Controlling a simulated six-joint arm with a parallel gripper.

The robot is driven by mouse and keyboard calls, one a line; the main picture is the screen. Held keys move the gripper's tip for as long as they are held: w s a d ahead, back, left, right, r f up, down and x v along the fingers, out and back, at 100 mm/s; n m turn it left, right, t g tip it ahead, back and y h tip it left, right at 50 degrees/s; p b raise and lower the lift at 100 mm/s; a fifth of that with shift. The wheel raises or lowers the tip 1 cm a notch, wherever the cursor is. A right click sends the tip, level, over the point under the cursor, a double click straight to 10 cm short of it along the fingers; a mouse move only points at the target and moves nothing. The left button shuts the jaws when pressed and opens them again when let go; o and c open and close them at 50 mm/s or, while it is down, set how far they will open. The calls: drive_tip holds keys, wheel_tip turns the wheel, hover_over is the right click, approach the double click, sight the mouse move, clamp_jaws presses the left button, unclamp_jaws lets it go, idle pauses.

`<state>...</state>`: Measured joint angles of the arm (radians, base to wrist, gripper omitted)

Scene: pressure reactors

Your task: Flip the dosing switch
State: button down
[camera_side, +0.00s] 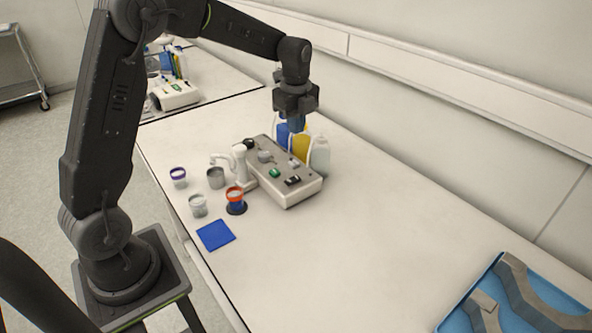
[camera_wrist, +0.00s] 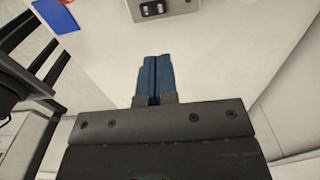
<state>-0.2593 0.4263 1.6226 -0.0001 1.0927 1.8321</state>
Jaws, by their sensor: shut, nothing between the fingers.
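I cannot tell which one is the dosing switch. Part of the box with a black switch (camera_wrist: 153,8) shows at the top edge of the wrist view. My gripper (camera_side: 296,124) is above the far end of the box, pointing down. Its blue fingers (camera_wrist: 155,62) are together with nothing between them.
Several bottles, one of them white (camera_side: 320,156), stand behind the box. A white dispenser (camera_side: 240,166), several small cups (camera_side: 198,206) and a blue square (camera_side: 215,235) are at its left. A blue tray (camera_side: 447,322) lies at the lower right. The table between is clear.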

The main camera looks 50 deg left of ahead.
sight(292, 179)
wheel_tip(292, 179, down, 14)
drive_tip(key=shift+f, duration=0.1)
idle(0.5)
drive_tip(key=shift+w+f, duration=0.1)
drive_tip(key=shift+f, duration=0.05)
idle(0.3)
drive_tip(key=shift+s, duration=0.25)
drive_tip(key=shift+s+r, duration=0.25)
drive_tip(key=shift+s, duration=0.35)
drive_tip(key=shift+r, duration=0.1)
